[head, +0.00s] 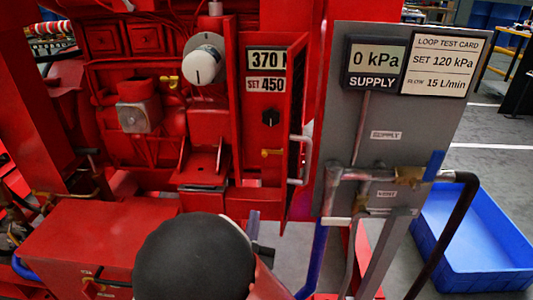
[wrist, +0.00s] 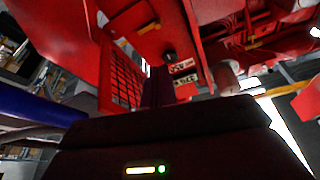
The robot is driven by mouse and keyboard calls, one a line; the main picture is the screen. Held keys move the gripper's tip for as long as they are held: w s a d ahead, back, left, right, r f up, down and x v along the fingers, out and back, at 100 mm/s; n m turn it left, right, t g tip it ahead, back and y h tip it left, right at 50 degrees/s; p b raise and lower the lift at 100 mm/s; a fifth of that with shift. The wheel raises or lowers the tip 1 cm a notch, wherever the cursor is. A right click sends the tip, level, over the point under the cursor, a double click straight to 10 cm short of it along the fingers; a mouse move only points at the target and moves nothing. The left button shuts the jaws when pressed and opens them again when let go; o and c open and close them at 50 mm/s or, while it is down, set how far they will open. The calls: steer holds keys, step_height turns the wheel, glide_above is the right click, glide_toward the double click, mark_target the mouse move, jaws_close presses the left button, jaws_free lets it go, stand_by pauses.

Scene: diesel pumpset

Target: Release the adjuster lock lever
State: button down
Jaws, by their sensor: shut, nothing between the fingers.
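The red pumpset panel (head: 240,140) carries a "370" readout (head: 268,60) above a "SET 450" label (head: 266,85). Below them are a black knob (head: 270,118) and a small yellow lever (head: 271,152), lying about level; it looks like the lock lever, though no label shows. In the wrist view, turned over, the knob (wrist: 168,56) and a yellow lever (wrist: 149,27) show beyond my gripper (wrist: 158,88). My gripper is shut and empty, apart from the lever. In the head view my dark arm hides part of the area below the panel.
A red mesh door (head: 295,120) with a grey handle (head: 303,160) stands open right of the panel. A grey board (head: 385,120) reads "0 kPa" supply, with pipes and a black hose (head: 445,235) below. A blue bin (head: 490,235) sits on the floor at right.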

mark_target(273, 153)
steer(key=shift+w, duration=0.1)
steer(key=p+x, duration=0.2)
steer(key=x, duration=1.8)
steer(key=shift+a+f, duration=0.1)
steer(key=shift+n, duration=0.5)
